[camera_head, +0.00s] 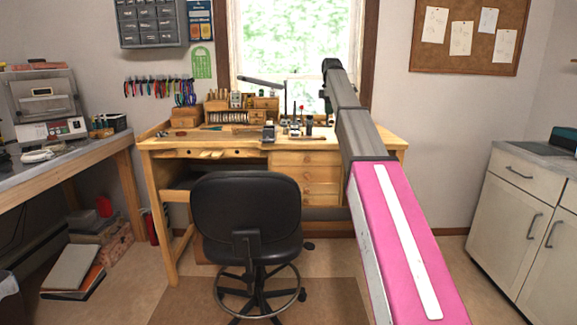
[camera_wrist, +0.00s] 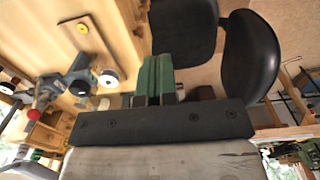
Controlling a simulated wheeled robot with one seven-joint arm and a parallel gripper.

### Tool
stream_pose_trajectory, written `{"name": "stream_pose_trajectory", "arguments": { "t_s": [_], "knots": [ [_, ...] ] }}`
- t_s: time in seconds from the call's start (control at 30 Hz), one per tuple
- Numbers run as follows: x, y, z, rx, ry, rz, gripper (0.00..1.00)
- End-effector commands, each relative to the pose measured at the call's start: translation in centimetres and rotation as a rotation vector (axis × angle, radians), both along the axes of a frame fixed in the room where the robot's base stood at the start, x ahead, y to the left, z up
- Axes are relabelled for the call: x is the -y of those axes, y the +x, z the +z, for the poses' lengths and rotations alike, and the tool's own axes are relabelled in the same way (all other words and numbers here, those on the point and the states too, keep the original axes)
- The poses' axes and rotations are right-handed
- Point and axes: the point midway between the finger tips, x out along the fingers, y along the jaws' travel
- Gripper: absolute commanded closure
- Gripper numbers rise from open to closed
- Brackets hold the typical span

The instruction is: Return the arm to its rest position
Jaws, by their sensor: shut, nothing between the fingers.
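My arm (camera_head: 400,235) reaches out from the lower right of the head view, pink with a white stripe, then grey, with a dark far end in front of the window. It is stretched out over the workbench (camera_head: 230,147) side of the room. In the wrist view my gripper (camera_wrist: 155,75) shows green fingers close together, shut with nothing between them. In the head view the gripper is too small and partly hidden behind the arm's end to make out clearly.
A black office chair (camera_head: 245,215) stands before the bench and also shows in the wrist view (camera_wrist: 183,30). Small tools stand on the bench top. A side bench (camera_head: 75,150) is at left and a cream cabinet (camera_head: 525,220) at right. Floor between chair and cabinet is partly covered by my arm.

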Motion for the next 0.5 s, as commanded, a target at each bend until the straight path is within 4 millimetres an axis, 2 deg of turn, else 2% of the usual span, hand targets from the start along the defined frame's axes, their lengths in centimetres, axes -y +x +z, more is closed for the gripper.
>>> {"name": "stream_pose_trajectory", "arguments": {
  "t_s": [0.03,0.27,0.5],
  "knots": [
    [0.0,-0.3,-0.9,-0.002,0.000,-0.013,1.00],
    [0.1,-1.1,-4.1,-0.002,0.001,-0.074,1.00],
    [0.3,-2.8,-9.5,-0.005,0.001,-0.177,1.00]
  ]
}}
